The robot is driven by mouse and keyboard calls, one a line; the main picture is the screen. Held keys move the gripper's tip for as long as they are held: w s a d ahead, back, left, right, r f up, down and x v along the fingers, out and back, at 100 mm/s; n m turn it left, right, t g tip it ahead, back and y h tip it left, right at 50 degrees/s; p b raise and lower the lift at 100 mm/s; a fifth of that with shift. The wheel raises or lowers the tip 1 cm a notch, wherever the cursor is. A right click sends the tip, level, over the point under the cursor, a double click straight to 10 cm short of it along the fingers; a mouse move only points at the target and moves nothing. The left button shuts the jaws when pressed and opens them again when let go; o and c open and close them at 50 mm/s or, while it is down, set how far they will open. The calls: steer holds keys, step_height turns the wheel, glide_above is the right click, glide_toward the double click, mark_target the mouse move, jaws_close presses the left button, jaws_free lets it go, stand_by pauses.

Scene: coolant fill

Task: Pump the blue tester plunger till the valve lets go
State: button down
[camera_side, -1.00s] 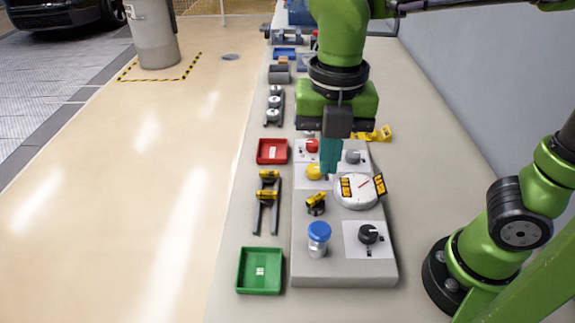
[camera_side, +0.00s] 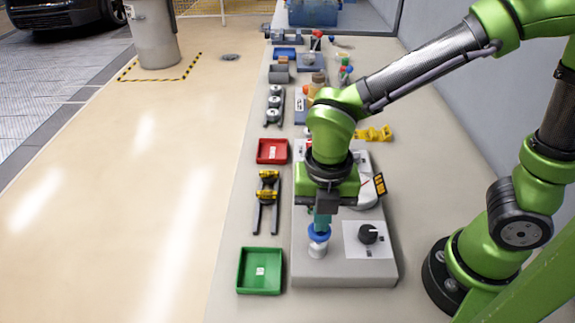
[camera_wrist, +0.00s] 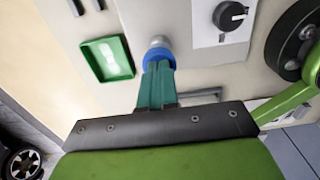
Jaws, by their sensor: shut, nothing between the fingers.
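The blue tester plunger (camera_side: 319,236) tops a pale cylinder at the front left of the grey panel (camera_side: 340,272). My gripper (camera_side: 321,226) is over it, pointing down, with its teal fingers shut and nothing held between them. In the side view the fingertips meet the top of the blue cap; I cannot tell whether they press on it. In the wrist view the fingertips (camera_wrist: 158,68) overlap the blue cap (camera_wrist: 158,57) and hide part of it.
A black knob (camera_side: 368,234) on a white plate sits just right of the plunger. A round white gauge (camera_side: 366,194) is partly hidden behind my gripper. A green tray (camera_side: 260,288) and a red tray (camera_side: 272,151) lie left of the panel, beside a dark rack (camera_side: 265,215).

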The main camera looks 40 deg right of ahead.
steer(key=shift+f, duration=1.55)
steer(key=shift+s, duration=0.1)
step_height(320, 180, up, 15)
steer(key=shift+f, duration=0.2)
steer(key=shift+w+r, duration=0.1)
steer(key=shift+w, duration=0.1)
step_height(320, 180, up, 2)
steer(key=shift+r, duration=0.15)
stand_by(0.4)
